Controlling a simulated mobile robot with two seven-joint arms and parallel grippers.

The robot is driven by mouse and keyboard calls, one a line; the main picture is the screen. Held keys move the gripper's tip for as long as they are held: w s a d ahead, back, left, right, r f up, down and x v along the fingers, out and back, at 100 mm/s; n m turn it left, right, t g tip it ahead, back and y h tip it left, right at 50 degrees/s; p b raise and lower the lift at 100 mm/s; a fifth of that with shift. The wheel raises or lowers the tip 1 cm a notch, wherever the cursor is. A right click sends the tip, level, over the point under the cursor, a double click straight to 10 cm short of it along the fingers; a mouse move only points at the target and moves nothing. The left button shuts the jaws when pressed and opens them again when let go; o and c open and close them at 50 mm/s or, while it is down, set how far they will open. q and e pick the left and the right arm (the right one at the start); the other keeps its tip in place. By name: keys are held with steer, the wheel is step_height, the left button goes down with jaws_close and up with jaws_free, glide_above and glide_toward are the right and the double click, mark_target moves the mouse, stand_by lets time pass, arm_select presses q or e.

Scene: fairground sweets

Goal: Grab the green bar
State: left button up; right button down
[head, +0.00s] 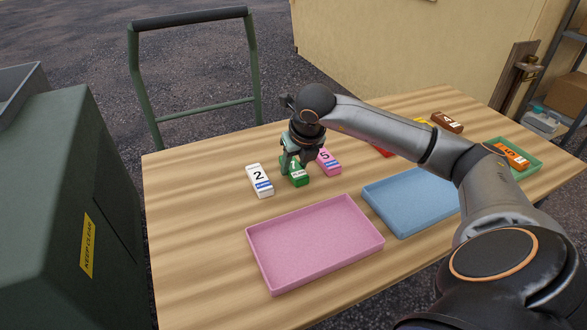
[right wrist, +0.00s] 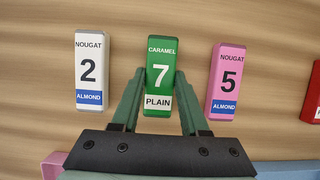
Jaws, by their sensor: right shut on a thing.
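The green bar (head: 296,174) lies on the wooden table between a white bar and a pink bar. In the right wrist view the green bar (right wrist: 160,78) reads "CARAMEL 7 PLAIN". My right gripper (head: 294,160) reaches down over it from above, and its two fingers (right wrist: 160,85) are closed against the bar's sides. The bar seems to be still at table level. My left gripper is not in view.
The white bar (head: 259,180), marked 2, is close on the left, and the pink bar (head: 328,161), marked 5, close on the right. A pink tray (head: 262,270) and a blue tray (head: 405,229) are nearer me. A green tray (head: 538,166) holds an orange bar (head: 513,156).

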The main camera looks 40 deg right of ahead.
mark_target(294, 167)
steer(key=shift+r, duration=0.1)
steer(key=shift+r+p, duration=0.35)
steer(key=shift+p, duration=0.05)
step_height(294, 167, up, 3)
steer(key=shift+f, duration=0.15)
steer(key=s+r, duration=0.4)
steer(key=r, duration=0.1)
steer(key=shift+s+d, duration=0.1)
steer(key=shift+d, duration=0.1)
steer(key=s+r+b, duration=0.3)
steer(key=s+r, duration=0.2)
steer(key=s, duration=0.4)
steer(key=shift+s+d+b, duration=0.2)
steer(key=shift+s+b, duration=0.15)
steer(key=shift+s, duration=0.05)
